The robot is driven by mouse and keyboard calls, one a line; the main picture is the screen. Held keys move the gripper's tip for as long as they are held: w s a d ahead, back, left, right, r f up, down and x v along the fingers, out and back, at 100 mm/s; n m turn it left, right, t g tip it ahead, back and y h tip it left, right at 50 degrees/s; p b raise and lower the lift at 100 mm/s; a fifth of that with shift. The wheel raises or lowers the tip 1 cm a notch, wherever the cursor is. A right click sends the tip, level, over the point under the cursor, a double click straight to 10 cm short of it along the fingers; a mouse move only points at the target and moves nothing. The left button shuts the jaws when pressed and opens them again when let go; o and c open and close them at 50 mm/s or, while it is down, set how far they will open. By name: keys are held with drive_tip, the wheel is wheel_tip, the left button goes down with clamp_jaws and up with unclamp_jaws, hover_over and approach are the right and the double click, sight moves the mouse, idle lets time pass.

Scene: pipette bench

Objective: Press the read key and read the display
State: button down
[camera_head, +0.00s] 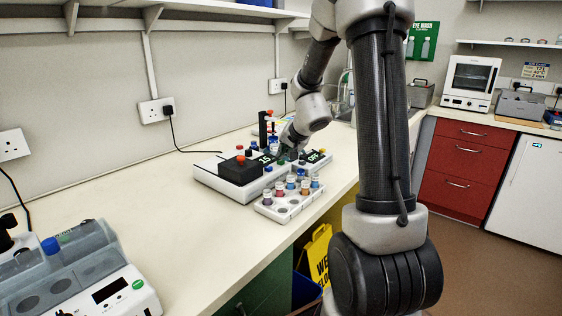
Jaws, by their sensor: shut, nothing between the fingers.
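A low white bench instrument (226,181) with a dark top sits on the bench near the wall, with an orange knob on it. A small lit display (264,158) on it shows pale characters that look like "15", too small to be sure. A second dark unit to its right has another lit display (316,156), whose characters I cannot read surely. My gripper (284,148) is shut and empty, low over the far side of the instruments. Its tips are small and partly lost among the dark parts, so contact with a key cannot be told. I cannot pick out the read key.
A white rack (290,205) with several coloured-cap vials stands at the bench's front edge. A grey device (75,275) is at near left. A black cable (188,146) runs along the wall. The bench between is clear. A yellow floor sign (318,256) stands below.

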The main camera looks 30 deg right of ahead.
drive_tip(key=shift+f, duration=0.35)
drive_tip(key=shift+r, duration=0.95)
wheel_tip(320, 180, up, 6)
idle(0.6)
idle(0.6)
